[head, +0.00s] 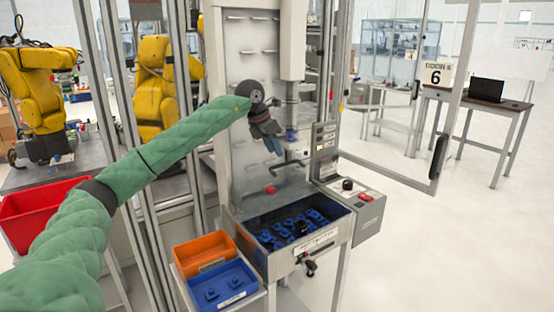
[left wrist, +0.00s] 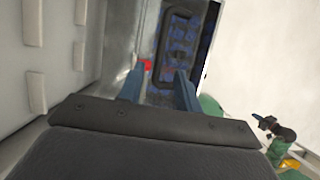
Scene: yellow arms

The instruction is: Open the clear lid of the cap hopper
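The cap hopper (head: 340,232) is a steel bin with blue caps (head: 290,232) inside. Its clear lid is hard to make out, and I cannot tell its exact angle. A dark bar handle (head: 287,163) shows above the bin's back part. In the left wrist view a dark loop handle (left wrist: 163,47) stands in front of the blue caps. My left gripper (head: 281,142) is open and empty, just above the handle. Its blue fingers (left wrist: 159,90) are apart in the left wrist view, near the handle's lower end. My right gripper (left wrist: 262,121) shows small at the right there; its opening is unclear.
An orange bin (head: 204,253) and a blue bin (head: 222,287) stand left of the hopper. An open framed door (head: 385,170) stands to the right. A white machine panel rises behind.

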